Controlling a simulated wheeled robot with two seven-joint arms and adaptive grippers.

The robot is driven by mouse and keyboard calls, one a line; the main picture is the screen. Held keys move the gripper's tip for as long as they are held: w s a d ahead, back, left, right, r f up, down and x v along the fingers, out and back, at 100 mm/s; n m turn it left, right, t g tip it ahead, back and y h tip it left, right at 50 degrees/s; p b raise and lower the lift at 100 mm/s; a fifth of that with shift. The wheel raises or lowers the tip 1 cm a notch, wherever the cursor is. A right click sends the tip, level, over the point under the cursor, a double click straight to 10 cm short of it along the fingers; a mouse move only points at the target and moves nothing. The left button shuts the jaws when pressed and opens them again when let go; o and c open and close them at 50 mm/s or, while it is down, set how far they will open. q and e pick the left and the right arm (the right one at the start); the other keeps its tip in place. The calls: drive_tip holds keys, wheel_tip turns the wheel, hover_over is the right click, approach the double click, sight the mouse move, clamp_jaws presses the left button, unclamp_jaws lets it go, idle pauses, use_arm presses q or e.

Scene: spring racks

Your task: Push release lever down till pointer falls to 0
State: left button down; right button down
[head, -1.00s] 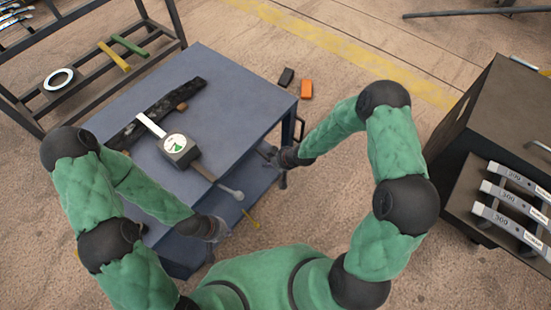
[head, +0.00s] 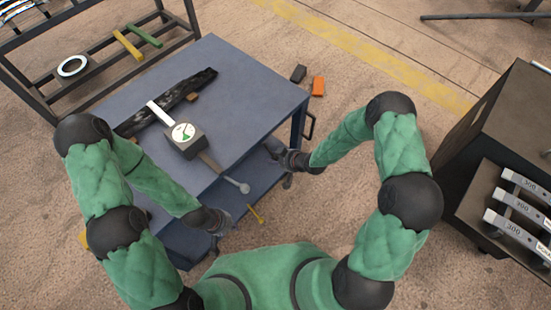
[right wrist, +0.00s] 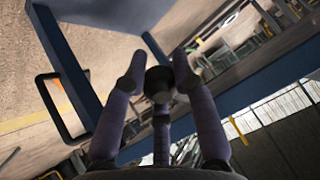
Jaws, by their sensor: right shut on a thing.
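The tester, a dark grey box (head: 190,147) with a round white dial (head: 183,132) and green sector, lies on the blue cart top; its pointer is too small to read. A grey lever (head: 217,170) runs from the box past the cart's front edge to a round knob (head: 245,188). My left gripper (head: 222,220) is below and left of the knob; its fingers are unclear. My right gripper (head: 273,150) is by the cart edge, up and right of the knob and apart from it. In the right wrist view its fingers close around a dark round thing (right wrist: 160,80).
The blue cart (head: 258,100) carries a dark bar (head: 190,90). A black handle (head: 309,125) sits on its right side, close to my right gripper. A dark cabinet (head: 480,130) with labelled bars stands at right, a rack (head: 35,90) at left. Floor between cart and cabinet is open.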

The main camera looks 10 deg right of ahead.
drive_tip(key=shift+s+f, duration=0.35)
drive_tip(key=c, duration=1)
unclamp_jaws()
drive_tip(key=shift+w+r, duration=0.15)
drive_tip(key=shift+r, duration=0.15)
drive_tip(key=shift+d+r, duration=0.2)
drive_tip(key=v, duration=1.1)
drive_tip(key=shift+s, duration=0.25)
